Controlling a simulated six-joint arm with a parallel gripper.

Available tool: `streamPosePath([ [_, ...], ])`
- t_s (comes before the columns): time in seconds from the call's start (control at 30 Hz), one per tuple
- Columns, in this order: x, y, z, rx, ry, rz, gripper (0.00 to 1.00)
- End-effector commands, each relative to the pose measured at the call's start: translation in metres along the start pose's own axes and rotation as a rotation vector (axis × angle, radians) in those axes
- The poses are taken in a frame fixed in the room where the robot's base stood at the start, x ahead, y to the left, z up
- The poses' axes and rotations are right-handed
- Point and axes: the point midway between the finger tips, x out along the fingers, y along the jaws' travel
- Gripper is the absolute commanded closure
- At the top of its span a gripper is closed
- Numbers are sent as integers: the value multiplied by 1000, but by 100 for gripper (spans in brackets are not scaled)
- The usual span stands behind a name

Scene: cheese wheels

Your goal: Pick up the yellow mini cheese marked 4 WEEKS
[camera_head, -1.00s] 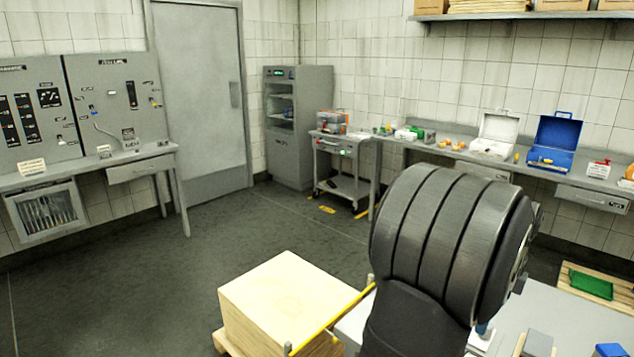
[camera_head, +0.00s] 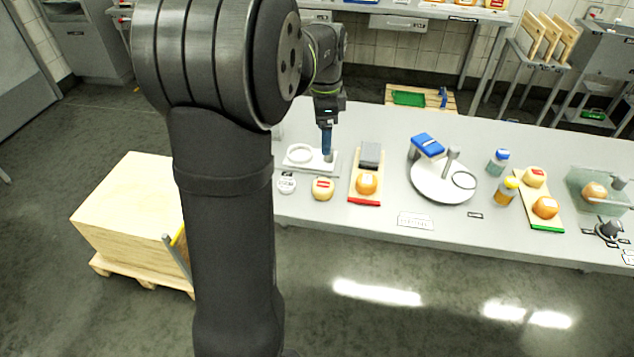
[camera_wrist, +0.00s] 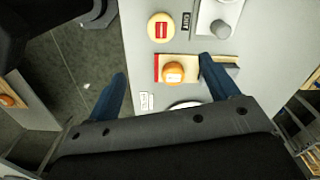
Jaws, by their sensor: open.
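A yellow mini cheese with a red label (camera_head: 322,188) stands near the table's front edge at the left; it also shows near the top of the wrist view (camera_wrist: 161,27). A second yellow cheese (camera_head: 535,176) sits on the green-ended board at the right. The writing on both is too small to read. My gripper (camera_head: 327,140) is above the table's left part, behind the first yellow cheese in the picture. In the wrist view my open, empty gripper (camera_wrist: 163,67) has its blue fingers spread, with an orange cheese between them in the picture.
An orange cheese (camera_head: 366,183) and a grey block (camera_head: 370,154) lie on a red-ended board. A white plate fixture (camera_head: 300,154) is below my gripper. A round white stand (camera_head: 430,188), bottles (camera_head: 497,162) and another orange cheese (camera_head: 545,207) are further right.

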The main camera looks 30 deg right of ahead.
Motion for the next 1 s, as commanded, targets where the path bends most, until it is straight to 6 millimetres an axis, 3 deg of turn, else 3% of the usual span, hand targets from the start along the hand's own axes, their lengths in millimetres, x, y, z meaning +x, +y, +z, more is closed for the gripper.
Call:
streamPosePath([
  [0.2, 0, 6, 0, -345, 1, -1, 20],
  [0.47, 8, 8, 0, -506, -1, 1, 20],
  [1.0, 112, 8, 0, -505, -1, 2, 20],
])
